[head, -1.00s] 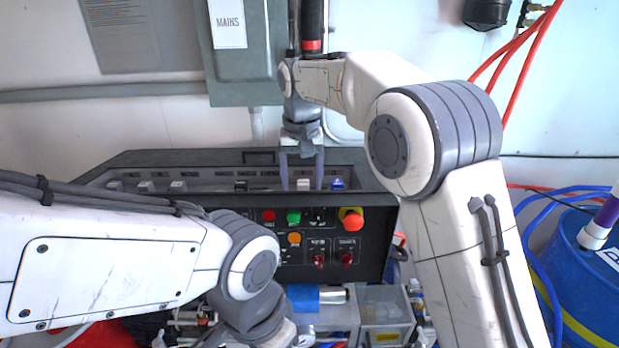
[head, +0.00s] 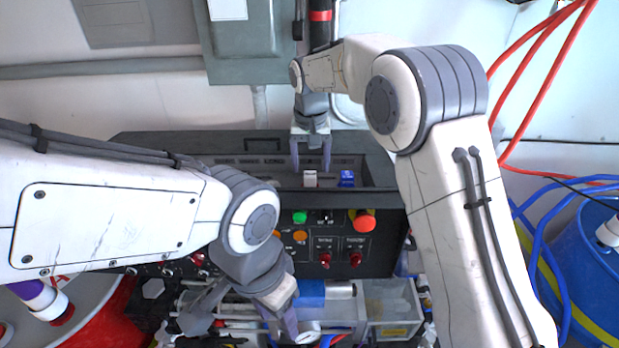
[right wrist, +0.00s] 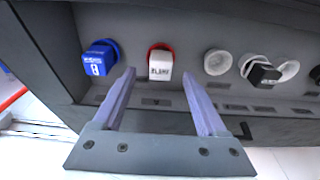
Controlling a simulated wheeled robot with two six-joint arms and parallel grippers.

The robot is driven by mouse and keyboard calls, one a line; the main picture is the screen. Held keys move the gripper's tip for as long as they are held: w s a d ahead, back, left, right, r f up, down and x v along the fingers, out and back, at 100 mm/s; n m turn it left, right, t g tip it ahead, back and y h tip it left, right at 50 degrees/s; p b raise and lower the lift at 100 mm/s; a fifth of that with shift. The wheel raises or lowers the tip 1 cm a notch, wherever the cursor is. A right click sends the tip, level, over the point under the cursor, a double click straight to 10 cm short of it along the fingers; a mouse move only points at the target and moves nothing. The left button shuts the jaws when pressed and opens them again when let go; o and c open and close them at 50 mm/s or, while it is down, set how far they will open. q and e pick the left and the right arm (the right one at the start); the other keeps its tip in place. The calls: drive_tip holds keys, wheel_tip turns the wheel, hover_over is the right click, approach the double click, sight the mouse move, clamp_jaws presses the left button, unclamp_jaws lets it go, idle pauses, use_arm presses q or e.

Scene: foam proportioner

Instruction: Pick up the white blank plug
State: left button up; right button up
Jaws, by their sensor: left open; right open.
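The white blank plug (head: 310,179) stands in the recessed top of the black console. In the right wrist view the white plug (right wrist: 160,64) has dark lettering and a red ring around its base. My right gripper (head: 311,166) is open above the console, with the plug between the lines of its fingers. In the right wrist view my right gripper's fingertips (right wrist: 159,76) lie either side of the plug, with gaps; the depth between is hard to judge. My left gripper (head: 280,326) is open and empty, low in front of the console, partly cut off.
A blue plug (right wrist: 98,60) sits left of the white one in the wrist view. To the right are white round sockets (right wrist: 217,62) and a black plug (right wrist: 264,74). The console front has buttons, including a red one (head: 364,221). A clear bin (head: 391,305) stands below.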

sight(310, 174)
drive_tip(key=f+p, duration=0.3)
drive_tip(key=f, duration=0.1)
drive_tip(key=shift+w, duration=0.3)
drive_tip(key=shift+w+f, duration=0.1)
drive_tip(key=shift+f, duration=0.35)
clamp_jaws()
drive_tip(key=shift+r, duration=0.1)
drive_tip(key=shift+r+b, duration=0.4)
drive_tip(key=shift+b, duration=0.05)
wheel_tip(310, 174, up, 3)
drive_tip(key=shift+a+f+b, duration=0.1)
drive_tip(key=shift+f+b, duration=0.1)
drive_tip(key=shift+b, duration=0.9)
drive_tip(key=s+d+r, duration=0.3)
drive_tip(key=d+r, duration=0.8)
drive_tip(key=r, duration=0.1)
drive_tip(key=shift+s+d+r, duration=0.15)
drive_tip(key=shift+s+r, duration=0.05)
drive_tip(key=shift+r, duration=0.1)
